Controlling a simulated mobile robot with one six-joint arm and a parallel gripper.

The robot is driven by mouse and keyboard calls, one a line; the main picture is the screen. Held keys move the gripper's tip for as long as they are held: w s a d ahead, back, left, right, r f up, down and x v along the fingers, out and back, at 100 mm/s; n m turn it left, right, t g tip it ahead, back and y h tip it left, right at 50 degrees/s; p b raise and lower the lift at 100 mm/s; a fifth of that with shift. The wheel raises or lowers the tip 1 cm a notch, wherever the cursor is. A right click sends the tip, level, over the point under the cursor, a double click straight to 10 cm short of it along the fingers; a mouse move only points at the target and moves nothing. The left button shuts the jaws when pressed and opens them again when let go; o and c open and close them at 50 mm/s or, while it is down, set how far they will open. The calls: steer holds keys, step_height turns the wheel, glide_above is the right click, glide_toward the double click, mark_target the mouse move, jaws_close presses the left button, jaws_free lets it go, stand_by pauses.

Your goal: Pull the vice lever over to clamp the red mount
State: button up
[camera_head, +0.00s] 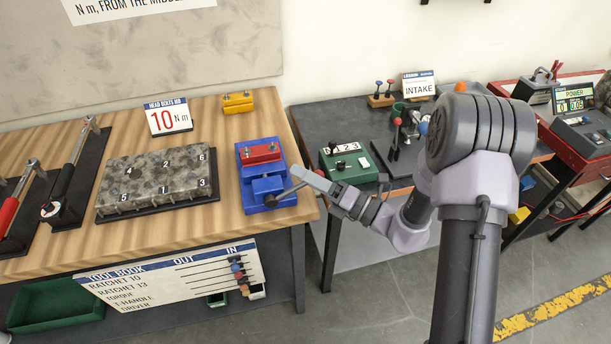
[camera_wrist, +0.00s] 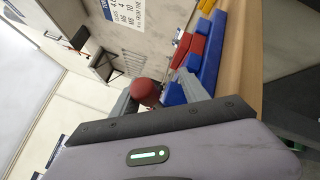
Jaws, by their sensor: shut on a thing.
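The blue vice (camera_head: 283,201) stands at the right end of the wooden bench, and the red mount (camera_head: 260,153) sits in its upper part. The vice lever (camera_head: 286,192) runs from a dark hub at the vice's front, out to the right and slightly back. My gripper (camera_head: 302,178) is shut at the lever's outer end and hides it in the head view. In the wrist view a dark red ball knob (camera_wrist: 146,92) lies between the fingers of my gripper (camera_wrist: 154,93). The blue vice (camera_wrist: 211,52) and red mount (camera_wrist: 191,50) show beyond it.
A grey mottled block (camera_head: 155,178) with numbered spots lies left of the vice. To the right, across a gap, a dark bench holds a green box (camera_head: 348,163). Torque wrenches lie far left.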

stand_by(0.3)
steer(key=p+v, duration=0.3)
steer(key=v, duration=1.4)
steer(key=shift+d, duration=0.15)
steer(key=shift+s, duration=0.1)
